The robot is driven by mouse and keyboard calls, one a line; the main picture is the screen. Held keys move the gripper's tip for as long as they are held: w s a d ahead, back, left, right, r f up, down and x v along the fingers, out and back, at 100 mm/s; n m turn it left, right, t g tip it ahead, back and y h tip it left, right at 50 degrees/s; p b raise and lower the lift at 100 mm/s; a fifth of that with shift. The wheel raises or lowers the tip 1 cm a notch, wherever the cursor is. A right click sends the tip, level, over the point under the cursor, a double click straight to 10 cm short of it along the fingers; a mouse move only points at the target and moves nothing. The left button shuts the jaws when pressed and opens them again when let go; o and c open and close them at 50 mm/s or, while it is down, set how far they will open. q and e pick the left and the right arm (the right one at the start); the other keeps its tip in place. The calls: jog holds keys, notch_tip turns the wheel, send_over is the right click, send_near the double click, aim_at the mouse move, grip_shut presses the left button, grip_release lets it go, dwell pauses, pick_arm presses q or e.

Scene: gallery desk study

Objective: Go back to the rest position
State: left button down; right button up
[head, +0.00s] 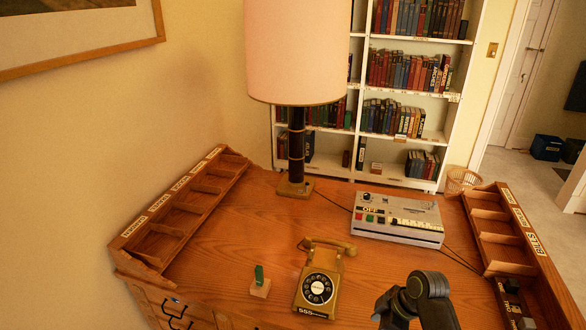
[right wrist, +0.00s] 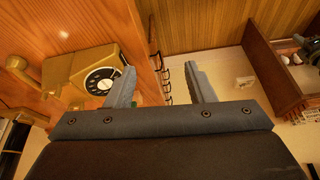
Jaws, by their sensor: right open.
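My right gripper (right wrist: 160,66) shows in the right wrist view with its two grey fingers spread apart. Nothing is between the fingers. They appear near the desk's edge, with the telephone (right wrist: 98,76) to the left in that view, partly behind the left finger. In the head view only black links of my right arm show at the bottom, right of the gold telephone (head: 318,284); the gripper itself is not visible there. My left gripper is in neither view.
The wooden desk (head: 250,235) holds a lamp (head: 296,150), a grey machine with buttons (head: 397,220), a small block with a green piece (head: 260,284), and sorting racks on the left (head: 178,215) and right (head: 497,226). Hooks (right wrist: 163,82) line the desk's side. A bookcase (head: 408,110) stands behind.

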jog(key=s+d+f+m+h+b, duration=0.1)
jog(key=s+d+f+m+b, duration=0.2)
jog(key=f, duration=0.7)
jog(key=s+d+f+m+h+b, duration=0.1)
jog(key=s+f+m, duration=0.25)
jog(key=f, duration=0.65)
jog(key=s+d+f+m+h+b, duration=0.1)
jog(key=s+d+f+m+b, duration=0.2)
jog(key=f, duration=0.7)
pick_arm(q)
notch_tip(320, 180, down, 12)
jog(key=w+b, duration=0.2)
jog(key=b, duration=0.3)
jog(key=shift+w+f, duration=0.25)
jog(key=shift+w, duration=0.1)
pick_arm(e)
jog(key=s+d+f+m, duration=0.1)
jog(key=s+f, duration=0.5)
jog(key=s, duration=0.5)
jog(key=s+d+f+m+h, duration=0.1)
jog(key=s+f+m, duration=0.1)
jog(key=s+f, duration=0.5)
jog(key=s+d+f+m+h, duration=0.1)
jog(key=s+f, duration=0.6)
jog(key=s, duration=0.7)
jog(key=shift+s+d+m, duration=0.15)
jog(key=shift+s+m, duration=0.15)
jog(key=shift+m, duration=0.05)
